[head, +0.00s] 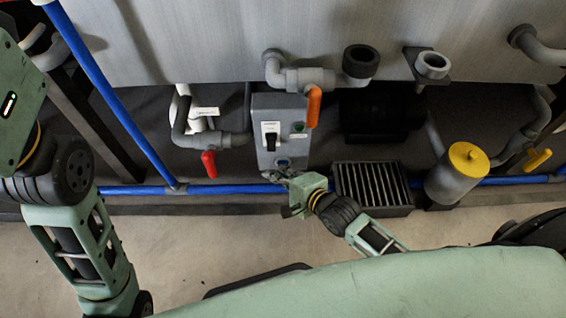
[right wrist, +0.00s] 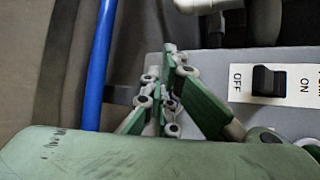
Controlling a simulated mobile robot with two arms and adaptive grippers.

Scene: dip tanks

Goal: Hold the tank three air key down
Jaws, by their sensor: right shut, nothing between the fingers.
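A grey control box (head: 266,102) stands in front of the tank wall. It carries a black rocker switch (head: 270,139) on a white plate, a green button (head: 299,127) and a round blue key (head: 283,162) near its lower end. I cannot read a label that names the air key. My right gripper (head: 272,176) is shut and empty at the lower end of the box, close to the blue key; I cannot tell whether it touches. In the right wrist view its fingers (right wrist: 165,98) are beside the box, with the OFF/ON switch (right wrist: 269,80) to the right. My left gripper is out of view.
A red-handled valve (head: 208,162) is left of the box and an orange handle (head: 314,107) sits at its upper right. A blue pipe (head: 232,189) runs low behind my gripper. A ribbed black unit (head: 372,185) and a yellow-capped cylinder (head: 452,183) stand to the right.

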